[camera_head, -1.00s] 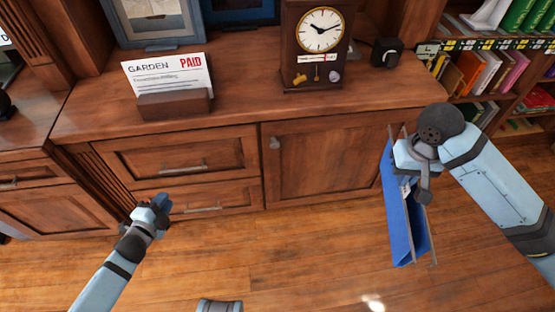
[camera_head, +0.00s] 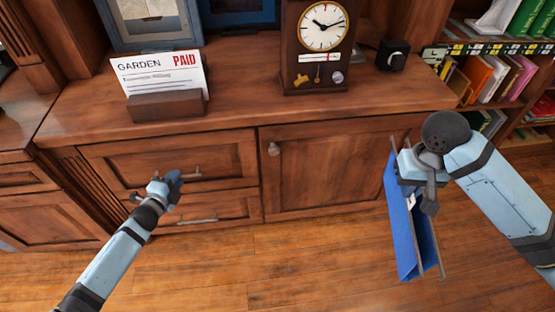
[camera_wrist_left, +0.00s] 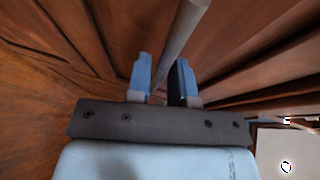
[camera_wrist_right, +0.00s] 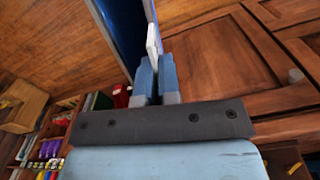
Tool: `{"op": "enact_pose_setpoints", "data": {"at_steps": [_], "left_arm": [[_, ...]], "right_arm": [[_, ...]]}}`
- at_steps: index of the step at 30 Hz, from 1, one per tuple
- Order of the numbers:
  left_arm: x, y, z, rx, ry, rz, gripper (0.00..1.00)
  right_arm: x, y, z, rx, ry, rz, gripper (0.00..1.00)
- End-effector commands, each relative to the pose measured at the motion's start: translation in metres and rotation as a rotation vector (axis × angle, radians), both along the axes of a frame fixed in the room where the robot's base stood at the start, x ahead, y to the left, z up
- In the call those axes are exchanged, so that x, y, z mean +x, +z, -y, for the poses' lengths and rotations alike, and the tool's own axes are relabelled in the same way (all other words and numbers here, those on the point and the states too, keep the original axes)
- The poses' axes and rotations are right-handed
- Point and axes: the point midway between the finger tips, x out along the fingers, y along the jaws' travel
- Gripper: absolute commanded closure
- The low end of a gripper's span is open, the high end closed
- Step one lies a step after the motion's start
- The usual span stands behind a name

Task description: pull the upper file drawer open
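The upper file drawer (camera_head: 135,163) is a wood panel front in the cabinet's left half, flush with the cabinet as far as I see. Its metal handle (camera_head: 197,175) is partly hidden by my left gripper (camera_head: 174,183). In the left wrist view, the grey handle bar (camera_wrist_left: 183,35) runs down toward the gap between my open fingers (camera_wrist_left: 163,82); I cannot tell if they touch it. My right gripper (camera_head: 420,183) is shut on a blue binder (camera_head: 402,225), held in front of the cabinet's right end. It also shows in the right wrist view (camera_wrist_right: 120,25).
A lower drawer with a handle (camera_head: 200,220) sits below, and a cabinet door (camera_head: 330,170) is to the right. A clock (camera_head: 318,45), a letter holder (camera_head: 166,105) and a picture frame (camera_head: 152,20) stand on top. The wood floor in front is clear.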

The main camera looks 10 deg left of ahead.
Motion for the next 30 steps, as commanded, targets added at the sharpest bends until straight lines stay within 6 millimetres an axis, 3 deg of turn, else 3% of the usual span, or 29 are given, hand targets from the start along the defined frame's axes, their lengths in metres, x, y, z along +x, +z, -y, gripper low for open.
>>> {"op": "enact_pose_setpoints", "data": {"at_steps": [12, 16, 25, 30], "left_arm": [[0.011, -0.002, 0.002, 0.0, 0.0, 0.0, 0.79], [0.011, -0.001, 0.002, 0.0, 0.0, 0.0, 1.0], [0.008, -0.001, 0.001, -0.001, 0.0, 0.0, 1.0], [-0.003, -0.001, -0.004, -0.001, -0.001, -0.001, 1.0]], "right_arm": [[0.0, -0.002, 0.0, 0.0, 0.0, 0.0, 1.0], [0.0, -0.002, 0.0, 0.0, 0.0, 0.0, 1.0], [0.0, -0.001, 0.0, 0.0, 0.0, 0.0, 1.0], [0.0, 0.003, 0.0, 0.0, 0.0, 0.0, 1.0]]}}
